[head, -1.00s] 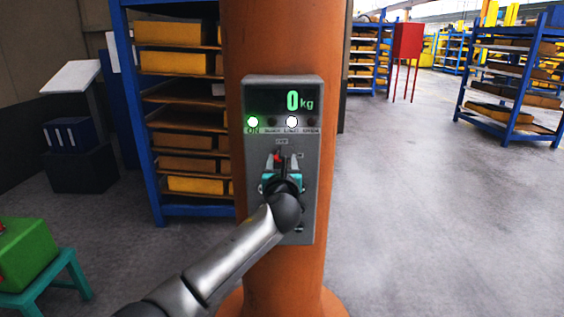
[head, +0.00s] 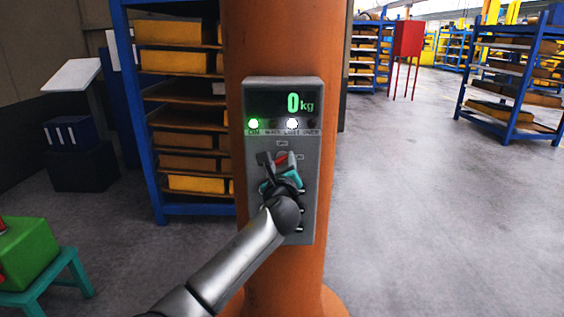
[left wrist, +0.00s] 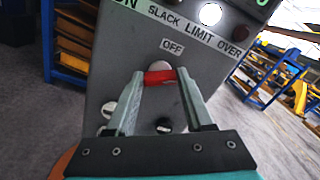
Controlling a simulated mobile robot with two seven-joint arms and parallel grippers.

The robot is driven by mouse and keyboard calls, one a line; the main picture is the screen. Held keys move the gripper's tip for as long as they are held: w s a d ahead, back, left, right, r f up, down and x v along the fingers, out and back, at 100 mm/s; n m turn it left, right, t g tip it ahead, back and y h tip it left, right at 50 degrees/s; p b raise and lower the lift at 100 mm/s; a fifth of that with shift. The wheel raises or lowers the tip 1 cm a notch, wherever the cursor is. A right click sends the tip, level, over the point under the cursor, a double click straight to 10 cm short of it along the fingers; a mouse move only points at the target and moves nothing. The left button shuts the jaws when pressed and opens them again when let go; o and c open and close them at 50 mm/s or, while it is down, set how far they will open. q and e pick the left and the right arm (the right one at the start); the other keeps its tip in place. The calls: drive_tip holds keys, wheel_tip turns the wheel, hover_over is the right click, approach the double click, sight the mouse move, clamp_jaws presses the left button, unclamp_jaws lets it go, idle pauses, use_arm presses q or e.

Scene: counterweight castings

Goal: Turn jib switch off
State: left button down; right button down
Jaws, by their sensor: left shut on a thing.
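The grey jib control panel (head: 311,180) is fixed to an orange column. Its display reads 0 kg, and a green lamp (head: 253,124) above the ON label and a white lamp (head: 292,124) are lit. The red switch handle (head: 281,160) sits below the lamps; in the left wrist view the red handle (left wrist: 160,76) lies crosswise below the OFF label. My left gripper (head: 277,163) is shut on the red handle, with a finger at each end of it in the left wrist view (left wrist: 158,80). My right gripper is in neither view.
The orange column (head: 285,40) stands in front. A blue shelf rack (head: 150,150) with yellow and brown castings is to its left. A green box (head: 28,250) on a teal stool (head: 75,272) is at the lower left. The floor at right is clear.

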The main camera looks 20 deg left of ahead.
use_arm(q)
drive_tip(key=n, duration=0.5)
drive_tip(key=shift+f+n, duration=0.2)
drive_tip(key=shift+n, duration=0.1)
drive_tip(key=n+b, duration=0.2)
drive_tip(key=n, duration=0.4)
drive_tip(key=shift+a, duration=0.1)
drive_tip(key=shift+n, duration=0.4)
drive_tip(key=shift+c, duration=1.4)
unclamp_jaws()
drive_tip(key=shift+s, duration=0.1)
drive_tip(key=v, duration=1.5)
drive_tip(key=shift+p, duration=0.4)
